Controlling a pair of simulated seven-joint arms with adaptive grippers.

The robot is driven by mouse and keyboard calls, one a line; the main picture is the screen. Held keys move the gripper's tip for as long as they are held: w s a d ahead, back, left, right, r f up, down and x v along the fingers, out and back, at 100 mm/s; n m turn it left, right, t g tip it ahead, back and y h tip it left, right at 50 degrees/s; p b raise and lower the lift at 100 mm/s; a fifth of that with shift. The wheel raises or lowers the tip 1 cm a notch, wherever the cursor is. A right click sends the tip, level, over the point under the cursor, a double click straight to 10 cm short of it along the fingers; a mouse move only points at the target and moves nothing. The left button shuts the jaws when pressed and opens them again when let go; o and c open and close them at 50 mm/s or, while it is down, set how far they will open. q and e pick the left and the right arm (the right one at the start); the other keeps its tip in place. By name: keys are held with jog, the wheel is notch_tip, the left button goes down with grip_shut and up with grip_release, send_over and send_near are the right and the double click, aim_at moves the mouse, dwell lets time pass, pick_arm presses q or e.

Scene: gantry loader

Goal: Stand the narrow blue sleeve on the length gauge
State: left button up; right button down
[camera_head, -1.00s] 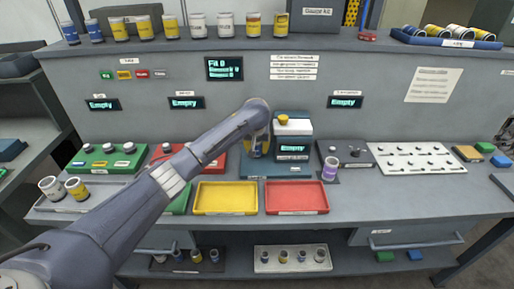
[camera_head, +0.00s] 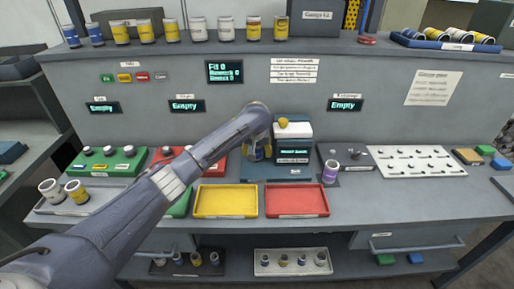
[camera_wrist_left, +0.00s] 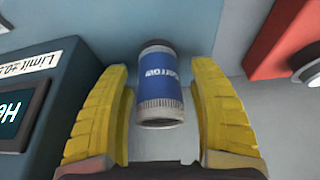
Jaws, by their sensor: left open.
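The narrow blue sleeve (camera_wrist_left: 160,85) has a dark band at one end and a pale ribbed rim at the other; its label reads upside down in the left wrist view. It is between the yellow fingers of my left gripper (camera_wrist_left: 162,110), which are open, with a gap on both sides. In the head view, my left gripper (camera_head: 258,152) is at the left side of the length gauge (camera_head: 293,152), and the sleeve is mostly hidden there. The gauge's display shows small text. Whether the sleeve rests fully on the gauge's base (camera_head: 262,175) is hard to tell. My right gripper is not in view.
A yellow tray (camera_head: 227,212) and a red tray (camera_head: 296,213) lie in front. A red block with a dark knob (camera_wrist_left: 302,68) is close to the fingers. A white peg board (camera_head: 420,178) is at the right.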

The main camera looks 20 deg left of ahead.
pick_arm(q)
jog(key=v, duration=1.2)
jog(key=shift+f, duration=0.1)
